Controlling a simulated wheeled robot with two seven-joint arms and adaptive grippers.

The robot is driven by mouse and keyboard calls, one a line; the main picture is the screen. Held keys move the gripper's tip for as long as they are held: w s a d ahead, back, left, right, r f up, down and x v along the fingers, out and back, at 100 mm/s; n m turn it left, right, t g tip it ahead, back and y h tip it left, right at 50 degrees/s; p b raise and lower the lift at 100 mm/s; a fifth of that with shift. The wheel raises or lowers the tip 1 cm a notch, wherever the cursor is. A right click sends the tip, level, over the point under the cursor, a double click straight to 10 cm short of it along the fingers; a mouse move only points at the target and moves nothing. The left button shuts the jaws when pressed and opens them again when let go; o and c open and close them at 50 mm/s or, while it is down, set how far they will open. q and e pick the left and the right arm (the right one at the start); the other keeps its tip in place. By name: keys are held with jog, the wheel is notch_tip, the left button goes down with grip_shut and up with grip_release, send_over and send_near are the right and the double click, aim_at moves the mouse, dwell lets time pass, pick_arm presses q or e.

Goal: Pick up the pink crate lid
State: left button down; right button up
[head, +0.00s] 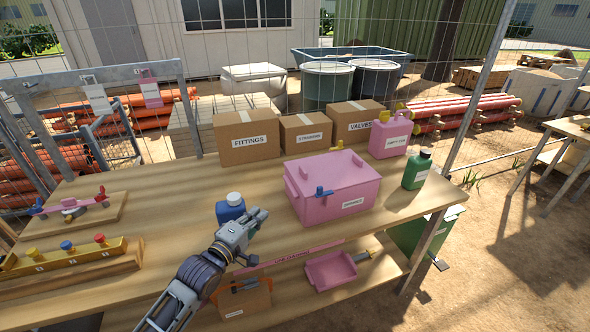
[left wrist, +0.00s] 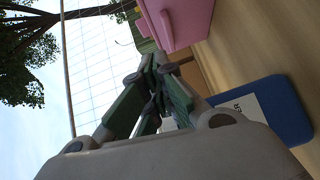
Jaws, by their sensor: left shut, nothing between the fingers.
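The pink crate (head: 318,205) stands on the wooden bench, right of centre in the head view. Its pink lid (head: 338,172) is on top, with a blue clamp-like piece (head: 322,191) at the front edge and a yellow knob (head: 340,145) at the back. Part of the pink crate also shows at the top of the left wrist view (left wrist: 182,20). My left gripper (head: 262,214) is shut and empty, left of the crate and apart from it, close to a blue bottle (head: 230,207). In the left wrist view its fingertips (left wrist: 153,66) meet. My right gripper is not in view.
Cardboard boxes (head: 247,136) stand behind the crate. A pink jug (head: 390,135) and a green bottle (head: 417,170) stand to its right. A red-handled valve board (head: 72,207) and a yellow manifold (head: 68,257) lie left. A pink tray (head: 330,271) is on the lower shelf.

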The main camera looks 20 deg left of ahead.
pick_arm(q)
jog(key=shift+w+r+n+t, duration=0.4)
jog(key=shift+w+r, duration=0.15)
jog(key=shift+r, duration=0.35)
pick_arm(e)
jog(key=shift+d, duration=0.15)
pick_arm(q)
jog(key=shift+w, duration=0.2)
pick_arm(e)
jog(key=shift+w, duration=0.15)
